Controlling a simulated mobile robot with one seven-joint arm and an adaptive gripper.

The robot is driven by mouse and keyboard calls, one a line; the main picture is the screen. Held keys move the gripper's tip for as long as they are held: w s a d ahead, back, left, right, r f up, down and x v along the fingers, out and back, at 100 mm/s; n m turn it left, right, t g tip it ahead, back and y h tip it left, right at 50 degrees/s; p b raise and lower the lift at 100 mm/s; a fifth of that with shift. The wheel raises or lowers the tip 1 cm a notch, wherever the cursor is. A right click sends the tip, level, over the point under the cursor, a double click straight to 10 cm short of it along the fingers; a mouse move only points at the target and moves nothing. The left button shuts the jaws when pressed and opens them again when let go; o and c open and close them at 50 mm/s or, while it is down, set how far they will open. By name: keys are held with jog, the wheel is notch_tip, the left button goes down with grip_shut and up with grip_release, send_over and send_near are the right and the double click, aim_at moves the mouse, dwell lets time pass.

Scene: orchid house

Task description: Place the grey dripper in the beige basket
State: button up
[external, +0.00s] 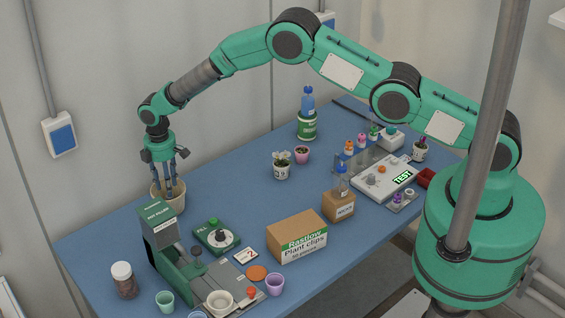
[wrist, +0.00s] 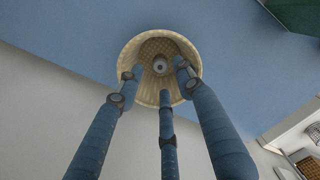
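The beige basket (external: 168,199) stands at the far left of the blue table, and its woven inside (wrist: 151,47) shows in the wrist view. My gripper (external: 170,187) points straight down over the basket, its fingertips at or just inside the rim. In the wrist view my gripper (wrist: 160,80) has its three blue fingers spread apart with nothing clasped between them. A small round grey thing, seemingly the grey dripper (wrist: 160,65), lies low in the basket, apart from the fingertips. The basket wall hides it in the external view.
A green pot-filler machine (external: 160,235) stands close in front of the basket. A green dial box (external: 216,237) and a plant-clips carton (external: 297,238) are to the right. The table behind the basket is clear. The wall is close behind.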

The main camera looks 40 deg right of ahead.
dwell(0.7)
notch_tip(320, 180, up, 7)
jog(key=shift+p, duration=0.4)
dwell(0.6)
jog(key=shift+r, duration=0.1)
